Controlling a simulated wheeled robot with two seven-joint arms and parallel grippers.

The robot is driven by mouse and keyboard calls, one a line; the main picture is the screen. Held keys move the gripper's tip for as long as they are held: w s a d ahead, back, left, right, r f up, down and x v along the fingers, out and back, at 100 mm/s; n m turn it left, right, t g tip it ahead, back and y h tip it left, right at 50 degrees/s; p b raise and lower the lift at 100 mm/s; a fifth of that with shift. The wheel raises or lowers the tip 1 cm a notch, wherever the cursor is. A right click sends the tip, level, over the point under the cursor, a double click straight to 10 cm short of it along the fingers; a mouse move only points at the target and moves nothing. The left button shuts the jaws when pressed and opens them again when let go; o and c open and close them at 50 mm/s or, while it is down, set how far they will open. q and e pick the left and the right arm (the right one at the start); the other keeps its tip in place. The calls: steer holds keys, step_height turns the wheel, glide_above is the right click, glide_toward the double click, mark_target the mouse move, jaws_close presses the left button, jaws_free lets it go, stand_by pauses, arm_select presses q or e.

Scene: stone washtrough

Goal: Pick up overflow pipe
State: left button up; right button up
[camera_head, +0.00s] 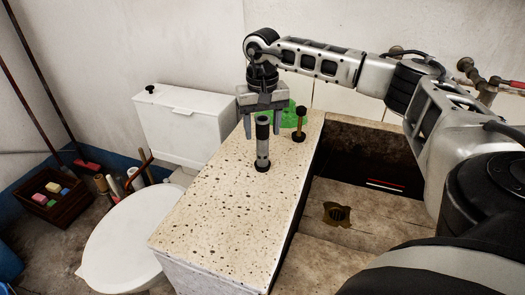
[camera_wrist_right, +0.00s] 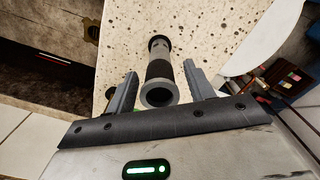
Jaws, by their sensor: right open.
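The overflow pipe (camera_head: 263,152), a grey tube with black ends, stands upright on the speckled stone ledge (camera_head: 215,200). My right gripper (camera_head: 262,136) points down at it from above, with its fingers open on either side of the pipe's upper part. In the right wrist view, the pipe (camera_wrist_right: 159,68) shows its hollow open end between the two spread fingers (camera_wrist_right: 159,78), with no clear grip on it. My left gripper is not in view.
A short brass-and-black fitting (camera_head: 299,124) stands to the right, near a green item (camera_head: 288,113) partly behind the gripper. The trough with a drain (camera_head: 337,214) lies right of the ledge. A white toilet (camera_head: 130,240) stands left.

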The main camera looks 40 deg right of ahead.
steer(key=shift+f, duration=0.95)
steer(key=shift+c, duration=0.3)
jaws_close()
steer(key=shift+r, duration=0.1)
